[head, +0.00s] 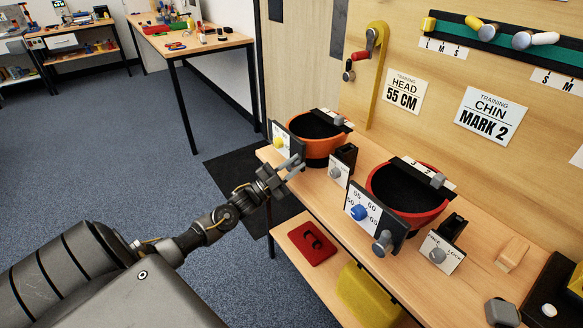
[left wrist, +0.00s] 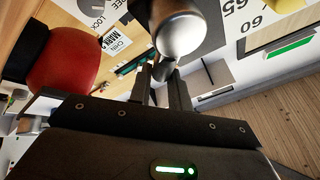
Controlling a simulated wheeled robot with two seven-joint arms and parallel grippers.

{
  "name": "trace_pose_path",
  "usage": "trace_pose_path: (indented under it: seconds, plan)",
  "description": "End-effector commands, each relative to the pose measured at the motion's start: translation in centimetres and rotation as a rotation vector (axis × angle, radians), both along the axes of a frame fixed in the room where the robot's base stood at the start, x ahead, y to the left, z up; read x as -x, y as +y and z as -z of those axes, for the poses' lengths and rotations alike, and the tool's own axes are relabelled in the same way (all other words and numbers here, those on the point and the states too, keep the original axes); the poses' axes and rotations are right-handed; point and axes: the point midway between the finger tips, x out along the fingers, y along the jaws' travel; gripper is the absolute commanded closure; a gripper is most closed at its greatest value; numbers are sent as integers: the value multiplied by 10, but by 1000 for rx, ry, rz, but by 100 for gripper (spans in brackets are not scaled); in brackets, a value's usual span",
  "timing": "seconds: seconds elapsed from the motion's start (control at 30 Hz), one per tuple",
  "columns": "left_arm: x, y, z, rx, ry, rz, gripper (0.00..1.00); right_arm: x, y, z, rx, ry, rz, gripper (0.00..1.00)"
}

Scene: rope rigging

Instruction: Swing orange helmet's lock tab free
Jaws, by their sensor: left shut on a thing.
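The orange helmet (head: 319,149) sits open side up on the bench at the back left, with a white dial panel (head: 281,134) and yellow knob (head: 279,143) in front. Its grey lock tab (head: 289,162) is at the panel's lower edge, partly hidden by my gripper. My left gripper (head: 293,171) is shut on the lock tab. In the left wrist view the tab's rounded grey end (left wrist: 183,36) stands just beyond the fingers (left wrist: 166,82), close to a panel with numbers. The tab's exact angle is hard to tell. My right gripper is in neither view.
A red helmet (head: 408,203) stands to the right, with its own blue-knobbed dial panel (head: 365,205) and grey tab (head: 382,243). A lower shelf holds a red pad (head: 306,243) and yellow bin (head: 367,296). Open floor lies left.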

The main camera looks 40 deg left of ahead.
Motion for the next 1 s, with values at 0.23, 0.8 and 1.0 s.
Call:
trace_pose_path:
  seconds: [0.23, 0.8, 1.0]
  plan:
    - [2, -7, 14, -201, -59, 2, 100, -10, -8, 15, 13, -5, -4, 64]
    - [4, -12, 23, -428, -126, 2, 100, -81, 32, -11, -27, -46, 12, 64]
    - [4, -12, 23, -439, -130, 2, 100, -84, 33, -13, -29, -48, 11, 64]
